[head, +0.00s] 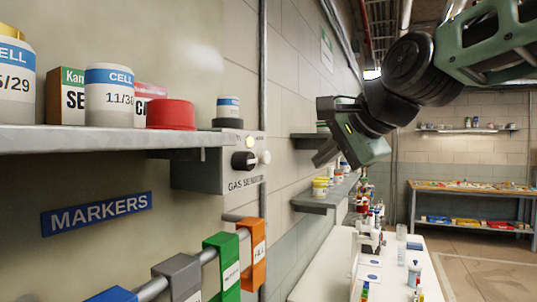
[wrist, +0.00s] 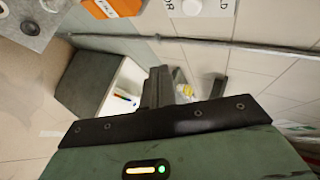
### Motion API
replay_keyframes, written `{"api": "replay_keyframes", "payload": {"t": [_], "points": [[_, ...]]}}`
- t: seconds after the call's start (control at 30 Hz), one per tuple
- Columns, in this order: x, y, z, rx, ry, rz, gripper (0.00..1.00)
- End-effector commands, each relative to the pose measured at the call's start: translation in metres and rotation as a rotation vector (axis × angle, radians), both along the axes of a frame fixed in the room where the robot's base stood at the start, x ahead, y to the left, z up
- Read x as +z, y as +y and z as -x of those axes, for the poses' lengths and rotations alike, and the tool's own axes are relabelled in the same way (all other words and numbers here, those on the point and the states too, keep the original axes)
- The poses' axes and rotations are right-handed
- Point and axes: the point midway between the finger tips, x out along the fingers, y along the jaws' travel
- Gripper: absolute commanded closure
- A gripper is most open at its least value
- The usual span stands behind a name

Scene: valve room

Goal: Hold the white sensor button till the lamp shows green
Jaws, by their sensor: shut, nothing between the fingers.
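The grey gas sensor box (head: 218,165) is fixed to the left wall under the shelf end. Its face carries a small lamp (head: 249,142) that looks yellow, a black knob (head: 244,161) and the white button (head: 264,157), which sticks out to the right of the knob. My gripper (head: 325,155) is shut and empty, to the right of the box and apart from the button. Its fingers show in the wrist view (wrist: 157,88), pointing away from the button.
A shelf (head: 100,139) with tubs and boxes juts from the wall at left. Below the box a pipe (head: 207,256) carries green (head: 222,265) and orange (head: 252,250) tags. A white bench (head: 330,262) with bottles stands beyond. Floor at right is clear.

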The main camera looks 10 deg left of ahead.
Motion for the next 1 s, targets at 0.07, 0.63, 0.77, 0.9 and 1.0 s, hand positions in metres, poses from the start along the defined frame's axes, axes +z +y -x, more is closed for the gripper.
{"api": "replay_keyframes", "payload": {"t": [0.07, 0.63, 0.77, 0.9, 1.0], "points": [[0.005, 0.011, -0.003, 0.006, 0.002, -0.002, 1.0], [0.001, 0.067, -0.023, 0.004, 0.0, -0.002, 1.0], [0.001, 0.069, -0.024, 0.003, -0.001, -0.003, 1.0], [0.001, 0.069, -0.024, 0.002, -0.001, -0.003, 1.0], [0.001, 0.069, -0.024, 0.002, -0.001, -0.003, 1.0]]}}
